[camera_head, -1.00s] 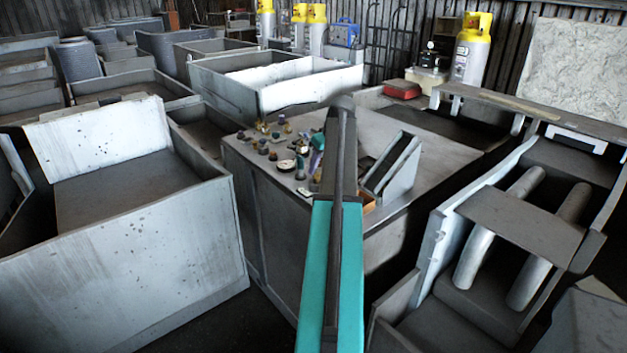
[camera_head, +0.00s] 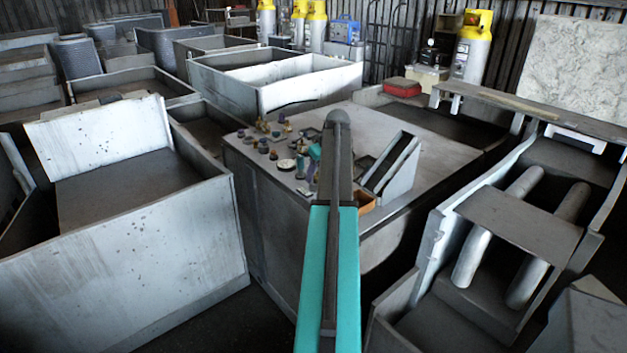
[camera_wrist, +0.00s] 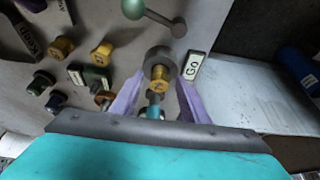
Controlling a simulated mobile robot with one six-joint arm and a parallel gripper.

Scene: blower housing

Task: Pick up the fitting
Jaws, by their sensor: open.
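In the wrist view, a brass-coloured fitting (camera_wrist: 159,74) stands in front of a dark grey round part (camera_wrist: 160,57) on the grey worktop; I cannot tell whether the two are joined. My gripper (camera_wrist: 160,82) is open, with one purple finger on each side of the brass fitting. A gap shows on both sides. A small teal-and-grey piece (camera_wrist: 153,111) lies nearer the palm, between the fingers. In the head view my arm hides most of the gripper and the fitting.
Several brass, green and dark knobs (camera_wrist: 62,47) stand left of the gripper. A green ball-ended lever (camera_wrist: 133,8) is just beyond it. A "Go" label (camera_wrist: 193,66) lies close to the right finger. In the head view, a sloped grey holder (camera_head: 392,165) stands right of my arm.

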